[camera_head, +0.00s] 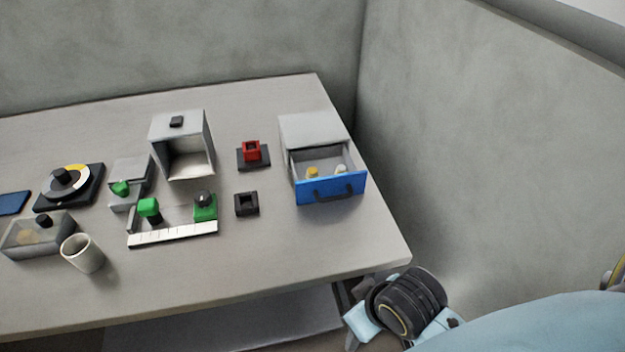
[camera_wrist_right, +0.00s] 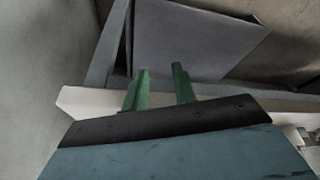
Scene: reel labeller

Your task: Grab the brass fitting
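A small brass-yellow piece (camera_head: 312,172), which looks like the brass fitting, lies inside the open blue-fronted drawer (camera_head: 330,189) of the grey cabinet (camera_head: 312,131) at the right of the table. A pale piece (camera_head: 340,169) lies to its right in the same drawer. The front wall hides their lower parts. In the right wrist view, my right gripper (camera_wrist_right: 161,70) has its two green fingers apart with nothing between them. My right arm is below the table's right front corner in the head view, well away from the drawer. My left gripper is in neither view.
A red square block (camera_head: 251,151) on a dark base and a black square holder (camera_head: 246,204) stand left of the drawer. An open grey box (camera_head: 182,146), a white ruler-like strip (camera_head: 173,234) and a cup (camera_head: 83,253) are further left. The table's front right is clear.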

